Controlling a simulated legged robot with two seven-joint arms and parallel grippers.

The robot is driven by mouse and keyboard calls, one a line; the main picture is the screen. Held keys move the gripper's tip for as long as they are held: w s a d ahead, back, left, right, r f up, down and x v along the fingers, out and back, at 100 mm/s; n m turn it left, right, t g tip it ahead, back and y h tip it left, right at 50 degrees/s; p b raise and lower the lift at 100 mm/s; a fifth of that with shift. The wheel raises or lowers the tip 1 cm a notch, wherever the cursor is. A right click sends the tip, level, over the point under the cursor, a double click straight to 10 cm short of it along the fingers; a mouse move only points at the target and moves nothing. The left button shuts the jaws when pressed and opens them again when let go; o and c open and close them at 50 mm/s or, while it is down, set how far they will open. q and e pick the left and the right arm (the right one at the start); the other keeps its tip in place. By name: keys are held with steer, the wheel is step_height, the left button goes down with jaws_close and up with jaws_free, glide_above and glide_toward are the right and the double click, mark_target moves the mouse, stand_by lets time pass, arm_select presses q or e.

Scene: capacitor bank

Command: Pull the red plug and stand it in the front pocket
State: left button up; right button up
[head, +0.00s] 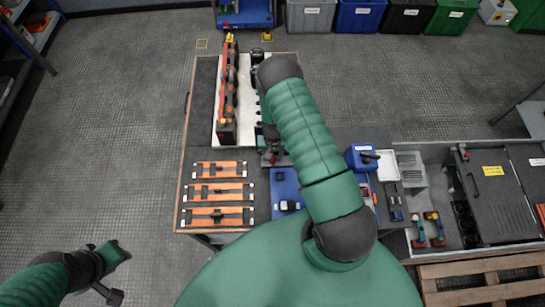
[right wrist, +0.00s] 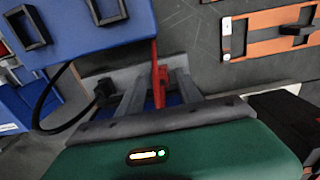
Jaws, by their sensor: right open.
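A red upright part (right wrist: 160,86), which looks like the red plug, stands between the two grey fingers of my right gripper (right wrist: 158,84) in the right wrist view. The fingers are open with a gap around it. In the head view my right gripper (head: 271,158) is low over the bench, partly hidden by my arm. Two black-rimmed square openings (right wrist: 107,10) sit on a blue panel (right wrist: 75,40); I cannot tell which is the front pocket. The panel also shows in the head view (head: 283,183). My left gripper (head: 108,256) is off the bench at lower left, its jaws unclear.
Several orange bars (head: 218,193) lie on the bench left of the panel. A tall capacitor row (head: 228,95) stands behind. A blue box (head: 360,157) and a white tray (head: 388,166) are to the right. A black cable (right wrist: 45,105) loops beside my right gripper.

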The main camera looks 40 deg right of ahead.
steer(key=shift+a, duration=0.1)
steer(key=shift+c, duration=0.9)
jaws_close()
steer(key=shift+r, duration=0.1)
stand_by(0.4)
steer(key=shift+r+p, duration=2.1)
steer(key=shift+r, duration=0.85)
